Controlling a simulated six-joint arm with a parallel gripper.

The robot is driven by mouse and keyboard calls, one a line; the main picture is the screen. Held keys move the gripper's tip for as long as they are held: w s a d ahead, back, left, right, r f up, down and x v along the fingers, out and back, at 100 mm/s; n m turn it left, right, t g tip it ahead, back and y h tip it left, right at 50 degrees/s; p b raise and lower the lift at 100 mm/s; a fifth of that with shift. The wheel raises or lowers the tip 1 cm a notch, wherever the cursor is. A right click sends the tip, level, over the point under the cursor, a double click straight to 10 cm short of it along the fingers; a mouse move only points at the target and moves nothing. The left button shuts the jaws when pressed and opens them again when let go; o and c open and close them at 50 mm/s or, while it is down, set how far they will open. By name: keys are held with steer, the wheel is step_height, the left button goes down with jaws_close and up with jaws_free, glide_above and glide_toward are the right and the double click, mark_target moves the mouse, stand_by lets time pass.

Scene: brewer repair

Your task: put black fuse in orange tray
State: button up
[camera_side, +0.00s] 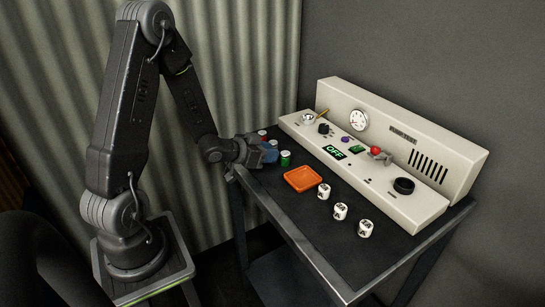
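The orange tray (290,180) is a shallow square dish lying on the dark table, and it looks empty. My gripper (268,154) is low at the table's left end, to the left of the tray and apart from it. Its fingers are small and partly hidden, so I cannot tell whether they are open or shut. Something bluish shows at the fingertips; I cannot tell if it is part of the gripper or a held piece. A green cylinder (285,159) stands just right of the fingertips. I cannot pick out a black fuse with certainty.
Red-topped cylinders (262,135) stand behind my gripper. Three white cylinders with black marks (340,211) stand in a row right of the tray. A cream control panel (430,207) with knobs, a gauge and a green "OFF" display runs along the table's back. The front right table is clear.

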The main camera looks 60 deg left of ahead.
steer(key=shift+c, duration=1.1)
steer(key=shift+r, duration=0.15)
steer(key=shift+r, duration=0.55)
steer(key=r, duration=0.3)
steer(key=shift+s+a+r, duration=0.15)
steer(key=shift+s+a, duration=0.1)
steer(key=shift+a, duration=0.05)
steer(key=s+a+r, duration=0.6)
steer(key=s+a, duration=0.1)
steer(key=s, duration=0.1)
steer(key=m+h, duration=0.2)
glide_above(268, 165)
steer(key=w+d+f+m+h, duration=0.1)
steer(key=w+d, duration=0.4)
steer(key=d, duration=0.7)
steer(key=shift+w+d+f+g+h, duration=0.2)
steer(key=shift+f+g+h, duration=0.25)
steer(key=shift+f, duration=0.2)
steer(key=shift+a, duration=0.1)
